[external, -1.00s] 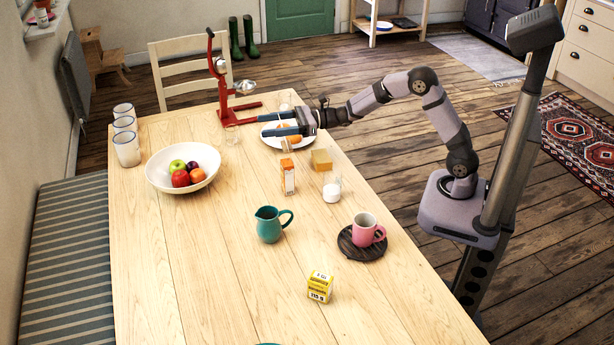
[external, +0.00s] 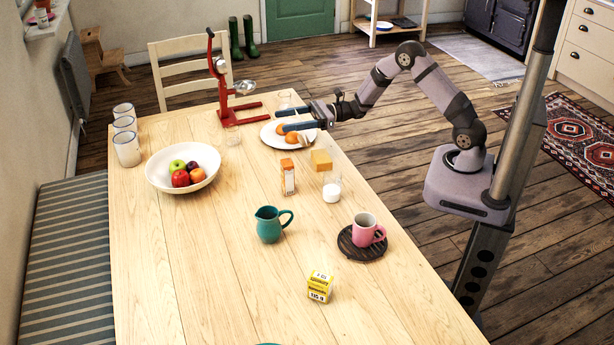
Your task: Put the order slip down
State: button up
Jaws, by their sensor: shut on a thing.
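My gripper (external: 281,121) is over the white plate (external: 268,142) at the far right part of the table, its blue fingers pointing left. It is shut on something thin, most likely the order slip. A small pale shape (external: 305,141) shows just below the fingers near the plate's right rim; I take it to be the slip, but its outline is too small to make out. Oranges (external: 291,138) lie on the plate below the fingers, partly hidden by them.
The red stand (external: 226,100) rises just left of my gripper. A fruit bowl (external: 155,180) stands left. The table's (external: 190,260) front left is clear.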

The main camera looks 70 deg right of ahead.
aim_at(299, 117)
jog(key=shift+n+g+y, duration=0.4)
jog(key=shift+y, duration=0.1)
jog(key=p+v, duration=0.1)
jog(key=p, duration=0.1)
jog(key=p+v, duration=0.1)
jog(key=v, duration=0.1)
jog(key=p+v, duration=0.2)
jog(key=shift+s+r+p, duration=0.25)
jog(key=shift+r+p, duration=0.05)
jog(key=shift+r, duration=0.05)
jog(key=s+d+r+n+g+y+p, duration=0.1)
jog(key=s+r+p, duration=0.4)
jog(key=s+p, duration=0.4)
jog(key=s+d+r+n+g+y+p, duration=0.1)
jog(key=s+r+p, duration=0.3)
jog(key=s+p, duration=0.5)
jog(key=shift+s+d+r+p, duration=0.25)
jog(key=shift+d+r+p, duration=0.15)
jog(key=shift+d+p, duration=0.35)
notch_tip(299, 117, down, 5)
jog(key=m+t+h+b, duration=0.5)
jog(key=h, duration=0.1)
jog(key=shift+a, duration=0.1)
